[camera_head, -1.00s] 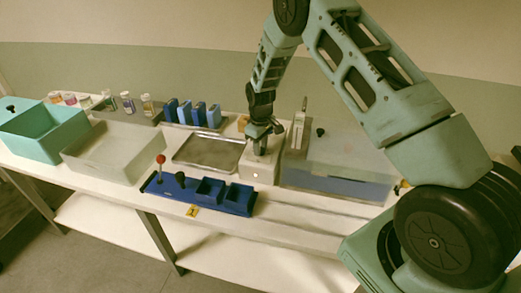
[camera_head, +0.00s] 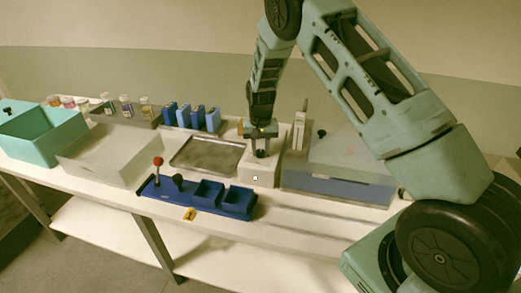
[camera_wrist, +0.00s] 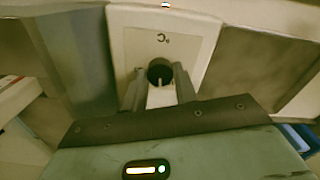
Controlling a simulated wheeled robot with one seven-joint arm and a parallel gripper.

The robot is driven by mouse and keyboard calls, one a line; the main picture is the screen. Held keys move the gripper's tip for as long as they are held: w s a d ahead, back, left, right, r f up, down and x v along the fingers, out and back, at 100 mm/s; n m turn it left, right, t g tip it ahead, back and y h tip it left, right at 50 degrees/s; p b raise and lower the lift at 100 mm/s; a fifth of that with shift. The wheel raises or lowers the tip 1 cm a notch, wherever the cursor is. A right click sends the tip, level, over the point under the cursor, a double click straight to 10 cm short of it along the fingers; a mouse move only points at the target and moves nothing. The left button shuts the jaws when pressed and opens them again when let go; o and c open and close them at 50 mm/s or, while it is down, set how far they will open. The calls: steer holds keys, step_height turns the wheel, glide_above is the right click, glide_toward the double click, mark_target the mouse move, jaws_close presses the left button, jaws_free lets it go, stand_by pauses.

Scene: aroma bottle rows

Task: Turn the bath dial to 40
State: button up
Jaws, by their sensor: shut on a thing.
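The bath dial (camera_wrist: 159,70) is a dark round knob with a pale pointer line on the sloping top of a cream box. The box (camera_head: 258,177) stands right of the middle of the bench. My gripper (camera_wrist: 161,88) points down at the box and is shut on the dial, one finger on each side. In the head view my gripper (camera_head: 261,146) hides most of the dial. A panel (camera_wrist: 168,45) behind the dial bears a "°C" mark that appears upside down. No scale numbers can be read, so the dial's setting cannot be told.
A metal tray (camera_head: 208,139) lies left of the box. A large lidded bin (camera_head: 340,186) stands close on the right, with an upright pale object (camera_head: 300,130) between. A blue block with a red-knobbed lever (camera_head: 158,162) is in front. Blue holders (camera_head: 198,117) stand behind.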

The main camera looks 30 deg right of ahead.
mark_target(260, 151)
steer(key=shift+m, duration=0.6)
steer(key=o, duration=1)
steer(key=shift+c, duration=0.2)
steer(key=shift+r, duration=0.1)
step_height(260, 151, up, 17)
steer(key=b, duration=0.3)
steer(key=shift+r, duration=0.15)
